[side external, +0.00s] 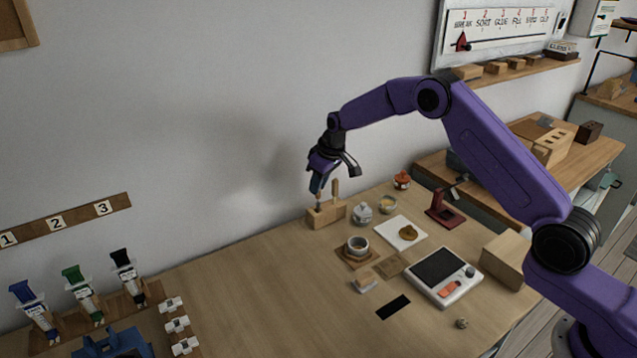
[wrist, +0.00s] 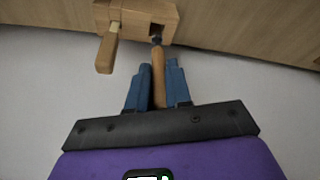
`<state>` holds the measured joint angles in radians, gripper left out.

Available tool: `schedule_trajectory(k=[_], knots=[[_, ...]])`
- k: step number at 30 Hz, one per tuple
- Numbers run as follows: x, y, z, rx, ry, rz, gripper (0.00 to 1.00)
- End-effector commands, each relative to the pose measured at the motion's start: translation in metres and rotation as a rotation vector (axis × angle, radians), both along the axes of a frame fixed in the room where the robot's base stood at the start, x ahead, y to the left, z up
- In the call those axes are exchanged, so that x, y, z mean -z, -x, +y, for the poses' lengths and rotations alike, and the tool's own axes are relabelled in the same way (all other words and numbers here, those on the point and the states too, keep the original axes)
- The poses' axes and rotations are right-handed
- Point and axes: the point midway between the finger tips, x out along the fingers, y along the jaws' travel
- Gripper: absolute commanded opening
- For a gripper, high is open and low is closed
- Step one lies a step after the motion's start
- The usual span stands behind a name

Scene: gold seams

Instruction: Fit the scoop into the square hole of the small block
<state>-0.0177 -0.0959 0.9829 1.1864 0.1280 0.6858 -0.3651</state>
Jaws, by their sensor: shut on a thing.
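The small wooden block (side external: 322,217) stands at the back of the table near the wall. In the wrist view the block (wrist: 140,12) is at the top, with a dark square hole (wrist: 158,29) on its right side. My gripper (side external: 317,187) points down above the block. In the wrist view its blue fingers (wrist: 157,66) are shut on the scoop (wrist: 158,85) by its wooden handle. The scoop's dark end is at the square hole's edge; I cannot tell whether it is inside. A second wooden-handled tool (wrist: 107,50) stands in the block's other side.
A scale (side external: 440,272) lies nearer. The wall is close behind the block.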

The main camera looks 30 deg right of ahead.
Motion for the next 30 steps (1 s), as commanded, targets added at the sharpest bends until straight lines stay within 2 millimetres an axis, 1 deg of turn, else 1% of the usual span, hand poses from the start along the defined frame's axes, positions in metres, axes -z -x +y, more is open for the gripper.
schedule_trajectory(k=[8, 21, 30], knots=[[0.001, 0.0, 0.0, 0.0, 0.0, 0.0, 0.0], [0.01, 0.0, 0.0, 0.0, 0.0, 0.001, 0.0], [0.01, 0.0, 0.0, 0.0, 0.0, 0.0, 0.0]])
